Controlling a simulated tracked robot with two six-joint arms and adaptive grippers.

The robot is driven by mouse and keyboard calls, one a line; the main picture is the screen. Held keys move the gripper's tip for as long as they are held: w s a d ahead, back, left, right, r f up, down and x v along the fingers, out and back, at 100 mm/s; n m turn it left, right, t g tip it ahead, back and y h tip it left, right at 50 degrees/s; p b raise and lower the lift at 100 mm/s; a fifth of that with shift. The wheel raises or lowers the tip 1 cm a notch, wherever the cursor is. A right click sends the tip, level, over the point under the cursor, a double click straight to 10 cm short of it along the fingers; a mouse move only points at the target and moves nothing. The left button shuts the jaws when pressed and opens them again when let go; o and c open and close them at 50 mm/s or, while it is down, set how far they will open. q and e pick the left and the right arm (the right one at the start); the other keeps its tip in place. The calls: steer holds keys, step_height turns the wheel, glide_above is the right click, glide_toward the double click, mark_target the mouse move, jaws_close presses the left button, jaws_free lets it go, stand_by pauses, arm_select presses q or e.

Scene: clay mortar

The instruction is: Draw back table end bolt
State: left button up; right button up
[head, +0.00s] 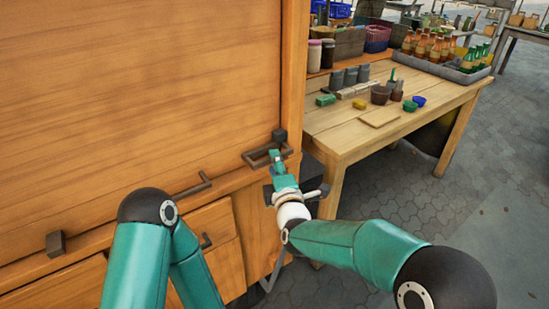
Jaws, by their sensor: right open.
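A dark metal bolt (259,161) sits low at the right end of the large wooden panel (140,80), beside the upright post and nearest the table. A dark block (280,136) stands at its upper right. My right gripper (276,158) is open, its fingertips at the bolt. It hides part of the bolt, and I cannot tell whether they touch. My left gripper is out of view; only my left arm's bend shows at the lower left.
A wooden table (345,135) stands to the right, with bowls, small blocks and a crate of bottles (440,62). A dark bar (190,187) and another dark block (56,243) are on the panel's lower edge. Paved floor (480,200) is clear at right.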

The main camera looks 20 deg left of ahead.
steer(key=shift+x, duration=1.3)
jaws_close()
